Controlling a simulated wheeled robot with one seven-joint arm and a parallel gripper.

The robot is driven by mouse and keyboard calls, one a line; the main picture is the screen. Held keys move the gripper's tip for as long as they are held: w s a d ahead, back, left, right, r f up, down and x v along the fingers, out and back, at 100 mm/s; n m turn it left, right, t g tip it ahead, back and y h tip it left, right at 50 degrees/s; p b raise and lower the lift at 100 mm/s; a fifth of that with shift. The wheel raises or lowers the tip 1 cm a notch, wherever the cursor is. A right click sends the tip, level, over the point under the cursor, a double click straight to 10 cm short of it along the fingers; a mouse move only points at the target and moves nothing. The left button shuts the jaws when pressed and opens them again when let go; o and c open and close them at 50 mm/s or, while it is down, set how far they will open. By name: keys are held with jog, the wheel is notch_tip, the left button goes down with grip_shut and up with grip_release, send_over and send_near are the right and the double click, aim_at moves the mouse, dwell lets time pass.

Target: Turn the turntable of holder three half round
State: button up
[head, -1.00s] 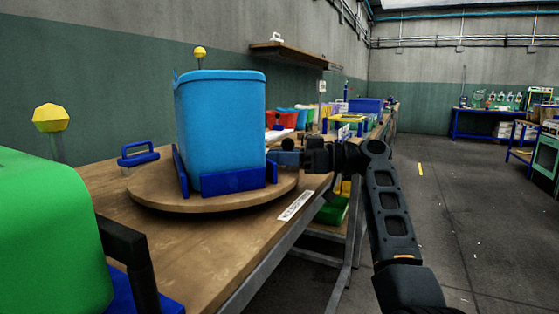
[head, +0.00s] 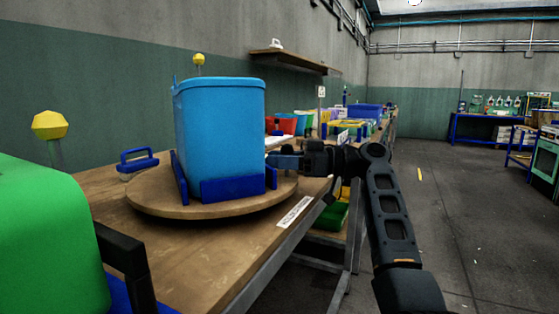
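The round wooden turntable (head: 225,209) lies on the workbench. A tall blue bin (head: 218,135) stands upright on it, held by dark blue corner brackets (head: 233,187). A white label strip (head: 294,212) with print too small to read lies at the bench's front edge. My gripper (head: 274,160) reaches in from the right at the turntable's right side, close by the bin and brackets. Its fingers are small and partly lost against the blue parts, so I cannot tell whether they touch or hold anything.
A blue handle (head: 138,161) stands on the bench left of the turntable. A large green container (head: 50,240) with a black handle fills the near left. Yellow knobs (head: 49,125) stand behind. Coloured bins (head: 285,123) line the bench farther back. The floor at right is open.

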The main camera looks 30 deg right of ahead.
jog(key=shift+p+v, duration=0.4)
jog(key=shift+v, duration=3.5)
